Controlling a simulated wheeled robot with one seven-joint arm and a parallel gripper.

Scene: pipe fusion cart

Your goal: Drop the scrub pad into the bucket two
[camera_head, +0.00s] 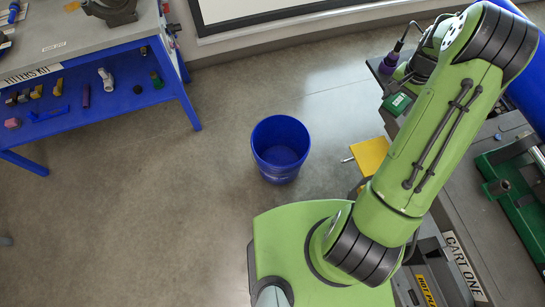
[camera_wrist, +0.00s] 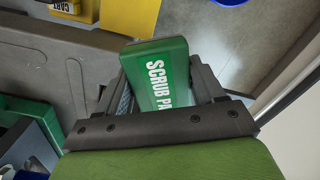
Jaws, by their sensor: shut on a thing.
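The scrub pad (camera_wrist: 165,75) is a green block with white "SCRUB PA" lettering visible; the rest of the word is hidden by my gripper. My gripper (camera_wrist: 163,72) is shut on it, one dark finger along each side. In the head view, a green block with a pale label (camera_head: 397,103), apparently the pad, shows beside my arm's end, over the cart side. A blue bucket (camera_head: 280,148) stands upright on the floor, left of my gripper and apart from it. Its label is too small to read. A blue rim (camera_wrist: 229,2) shows at the wrist view's top edge.
A grey cart (camera_head: 478,235) marked "CART ONE" stands at right, with a yellow piece (camera_head: 370,156) at its edge. A blue-framed workbench (camera_head: 110,85) with several tools stands at upper left. The floor around the bucket is clear.

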